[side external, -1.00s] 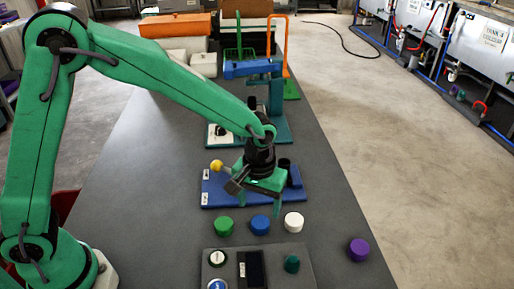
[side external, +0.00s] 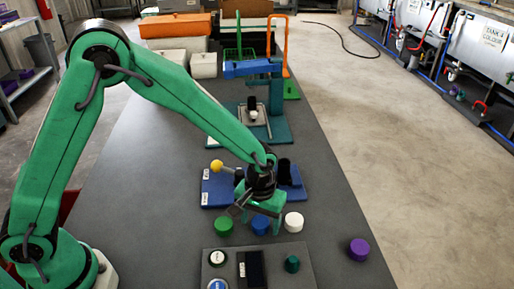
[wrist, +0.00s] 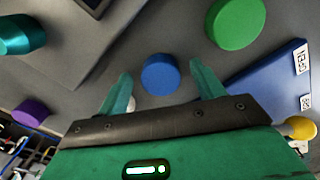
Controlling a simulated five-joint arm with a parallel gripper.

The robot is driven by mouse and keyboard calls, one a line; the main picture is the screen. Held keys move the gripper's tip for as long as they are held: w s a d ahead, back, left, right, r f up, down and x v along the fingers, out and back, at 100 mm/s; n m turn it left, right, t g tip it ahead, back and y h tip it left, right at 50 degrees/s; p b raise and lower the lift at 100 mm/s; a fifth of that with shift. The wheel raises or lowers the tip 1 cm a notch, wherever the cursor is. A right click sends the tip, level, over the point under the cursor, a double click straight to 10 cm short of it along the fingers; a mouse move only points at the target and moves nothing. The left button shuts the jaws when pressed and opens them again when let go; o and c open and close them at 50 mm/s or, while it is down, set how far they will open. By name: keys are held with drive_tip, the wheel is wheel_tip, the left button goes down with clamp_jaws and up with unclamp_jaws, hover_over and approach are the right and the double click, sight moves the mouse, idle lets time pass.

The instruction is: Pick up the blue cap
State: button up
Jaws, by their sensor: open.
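The blue cap (side external: 260,225) stands on the grey bench between the green cap (side external: 224,226) and the white cap (side external: 293,222). My gripper (side external: 261,220) is low over the blue cap in the side view and partly covers its top. In the wrist view, the blue cap (wrist: 160,74) lies just beyond and between the two fingertips (wrist: 163,80). The fingers are spread apart with nothing between them gripped. The green cap also shows in the wrist view (wrist: 236,20).
A purple cap (side external: 358,250) stands to the right near the bench edge. A grey panel (side external: 222,254) with a teal knob (side external: 292,264) is in front. A blue base plate (side external: 216,188) with a yellow ball (side external: 216,164) lies behind the caps. Bare bench (side external: 150,180) is at the left.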

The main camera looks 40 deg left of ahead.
sight(260, 223)
drive_tip(key=shift+f, duration=0.1)
idle(0.4)
drive_tip(key=c, duration=1)
drive_tip(key=shift+c, duration=0.2)
drive_tip(key=shift+r, duration=0.55)
wheel_tip(260, 223, up, 3)
drive_tip(key=shift+r, duration=0.15)
drive_tip(key=s+d+r, duration=0.6)
drive_tip(key=s, duration=0.3)
drive_tip(key=shift+s+d+r, duration=0.25)
drive_tip(key=shift+s+r, duration=0.05)
drive_tip(key=shift+s, duration=0.1)
